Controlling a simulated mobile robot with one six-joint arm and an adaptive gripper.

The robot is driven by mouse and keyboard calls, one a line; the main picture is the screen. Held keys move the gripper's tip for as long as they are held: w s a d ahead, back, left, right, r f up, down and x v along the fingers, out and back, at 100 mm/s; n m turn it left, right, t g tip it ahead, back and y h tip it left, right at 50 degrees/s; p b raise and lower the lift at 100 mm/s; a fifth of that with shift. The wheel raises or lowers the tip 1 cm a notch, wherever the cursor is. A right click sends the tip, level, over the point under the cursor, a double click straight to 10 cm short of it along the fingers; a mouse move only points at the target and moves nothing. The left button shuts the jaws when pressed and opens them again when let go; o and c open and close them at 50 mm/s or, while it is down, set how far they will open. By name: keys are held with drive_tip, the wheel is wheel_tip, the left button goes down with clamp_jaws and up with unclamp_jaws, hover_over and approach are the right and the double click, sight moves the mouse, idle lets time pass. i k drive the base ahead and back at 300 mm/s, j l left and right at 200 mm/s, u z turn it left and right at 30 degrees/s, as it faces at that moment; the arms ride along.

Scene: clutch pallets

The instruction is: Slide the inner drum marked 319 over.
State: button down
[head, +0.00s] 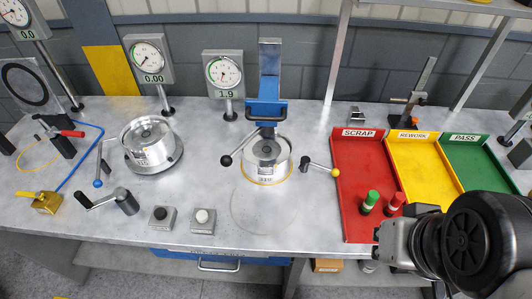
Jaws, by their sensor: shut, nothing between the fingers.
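A silvery drum (267,164) with a yellow band at its foot stands under the blue press at the middle of the bench. Its small label reads like 319, but the print is too small to be sure. A second silvery drum (146,150) sits on a round dark-edged base to the left, with an unreadable label. My gripper (380,236) is at the lower right, by the front of the red tray. It is shut and empty, well apart from both drums. My arm hides part of the trays' front.
A blue press (268,95) stands over the middle drum; black-knobbed (227,160) and yellow-knobbed (318,166) levers flank it. Red SCRAP (352,165), yellow REWORK and green PASS trays lie right. Green (370,201) and red markers stand in SCRAP. The bench before the middle drum is clear.

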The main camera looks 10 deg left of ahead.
sight(265, 160)
drive_tip(key=j+z, duration=0.5)
drive_tip(key=j, duration=0.35)
drive_tip(key=k+j+z, duration=0.1)
drive_tip(key=j+z, duration=0.35)
drive_tip(key=j, duration=0.4)
